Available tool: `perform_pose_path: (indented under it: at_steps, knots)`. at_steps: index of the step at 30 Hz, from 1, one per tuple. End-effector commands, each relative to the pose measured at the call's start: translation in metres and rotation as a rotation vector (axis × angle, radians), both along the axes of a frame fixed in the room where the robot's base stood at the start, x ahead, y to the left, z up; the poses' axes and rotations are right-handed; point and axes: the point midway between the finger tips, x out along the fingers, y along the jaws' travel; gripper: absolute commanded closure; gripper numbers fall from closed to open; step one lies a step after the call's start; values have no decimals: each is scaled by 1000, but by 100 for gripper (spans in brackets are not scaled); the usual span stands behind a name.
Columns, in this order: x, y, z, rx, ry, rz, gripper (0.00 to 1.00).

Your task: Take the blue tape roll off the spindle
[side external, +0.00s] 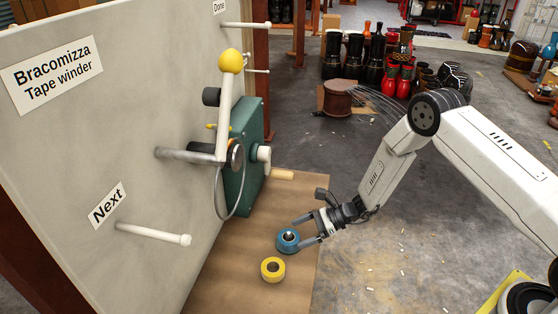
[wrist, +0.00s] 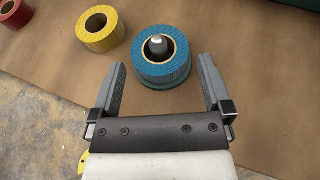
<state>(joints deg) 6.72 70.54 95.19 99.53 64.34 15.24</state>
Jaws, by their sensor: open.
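The blue tape roll (side external: 281,246) (wrist: 151,72) lies flat over the table's brown top. The spindle's grey rounded tip (wrist: 158,44) stands up through the roll's core, and a teal base rim shows under the roll in the wrist view. My gripper (side external: 300,234) (wrist: 162,62) is open and empty. Its two fingers point at the roll, one on each side of its near part in the wrist view, with visible gaps. I cannot tell exactly how high the fingertips are relative to the roll.
A yellow tape roll (side external: 264,272) (wrist: 88,39) lies beside the blue one; a red roll (wrist: 11,20) is farther off. The upright panel (side external: 70,150) carries a "Next" peg (side external: 155,233), a "Done" peg (side external: 245,25) and the green winder (side external: 245,145). Brown surface (side external: 225,265) around the rolls is mostly clear.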

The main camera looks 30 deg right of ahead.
Motion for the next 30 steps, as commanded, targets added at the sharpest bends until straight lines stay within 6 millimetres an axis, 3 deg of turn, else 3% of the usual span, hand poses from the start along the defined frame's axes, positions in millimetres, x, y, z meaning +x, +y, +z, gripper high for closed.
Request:
perform_pose_path:
  at_steps: [9, 26, 27, 30]
  knots:
    - [11, 29, -14, 0, 1, 3, 0]
    - [12, 32, -15, 0, 0, 1, 0]
    - [12, 32, -15, 0, 0, 1, 6]
    - [12, 32, -15, 0, 0, 1, 38]
